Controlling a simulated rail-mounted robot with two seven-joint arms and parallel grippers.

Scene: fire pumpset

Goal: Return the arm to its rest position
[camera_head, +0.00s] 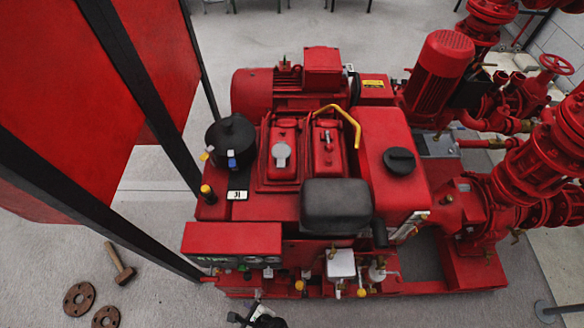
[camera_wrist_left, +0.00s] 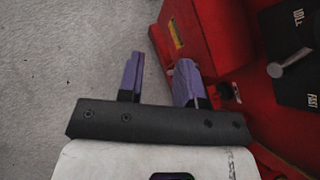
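My left gripper (camera_head: 246,308) shows in part at the bottom edge of the head view, in front of the red pumpset's lower front. Most of its arm is outside the frame. In the left wrist view its two purple fingers (camera_wrist_left: 160,62) stand apart with nothing between them, so it is open. The right-hand finger is close beside the red housing (camera_wrist_left: 210,40); I cannot tell whether it touches. A black plate marked IDLE and FAST (camera_wrist_left: 302,60) with a grey lever (camera_wrist_left: 290,58) lies at the right of that view. My right gripper is not in view.
The red pumpset (camera_head: 235,235) fills the middle, with red pipework (camera_head: 545,150) at right. A large red panel with black posts (camera_head: 125,60) stands at left. A hammer (camera_head: 120,263) and two rusty flanges (camera_head: 79,299) lie on the grey floor. Floor at lower left is mostly free.

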